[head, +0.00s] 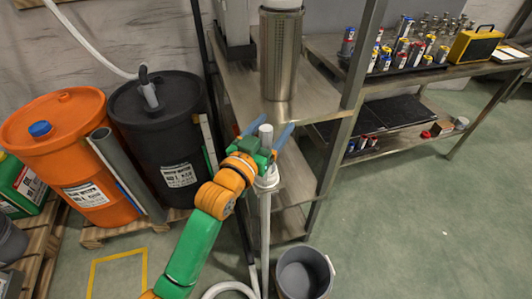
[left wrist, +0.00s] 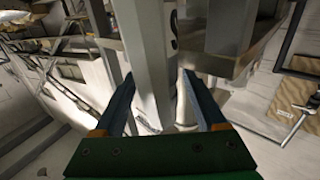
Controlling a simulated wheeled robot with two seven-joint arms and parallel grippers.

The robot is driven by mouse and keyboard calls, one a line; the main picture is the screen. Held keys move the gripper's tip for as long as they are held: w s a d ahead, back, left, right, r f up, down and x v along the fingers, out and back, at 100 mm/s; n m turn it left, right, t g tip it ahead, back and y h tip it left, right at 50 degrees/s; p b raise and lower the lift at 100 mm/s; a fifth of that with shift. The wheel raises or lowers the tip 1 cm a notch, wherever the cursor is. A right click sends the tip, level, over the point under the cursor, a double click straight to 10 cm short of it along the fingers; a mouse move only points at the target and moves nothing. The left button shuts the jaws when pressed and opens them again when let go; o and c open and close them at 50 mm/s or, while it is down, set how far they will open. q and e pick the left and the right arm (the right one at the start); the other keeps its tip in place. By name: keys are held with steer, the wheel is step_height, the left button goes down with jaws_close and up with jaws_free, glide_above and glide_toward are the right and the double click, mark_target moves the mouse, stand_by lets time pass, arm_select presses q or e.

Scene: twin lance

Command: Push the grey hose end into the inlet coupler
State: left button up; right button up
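My left gripper (head: 275,121) is open, its two blue fingers spread apart. A grey cylindrical end (head: 266,132) shows between the fingers in the head view, with gaps at the sides; I cannot tell whether it is the hose end. Below the gripper a pale collar (head: 267,181) sits on top of a whitish upright pipe (head: 265,230); I cannot tell whether this is the inlet coupler. In the left wrist view, a grey post (left wrist: 143,55) runs down between the open fingers (left wrist: 158,82), touching neither visibly. My right gripper is not in view.
A steel shelf rack (head: 245,80) with a metal cylinder (head: 281,55) stands just behind the gripper. Orange (head: 62,150) and black (head: 160,130) drums stand at left, a white hose (head: 90,50) above. A grey bucket (head: 303,274) is at the floor. Floor at right is clear.

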arm_select(q)
jaws_close()
stand_by(1.2)
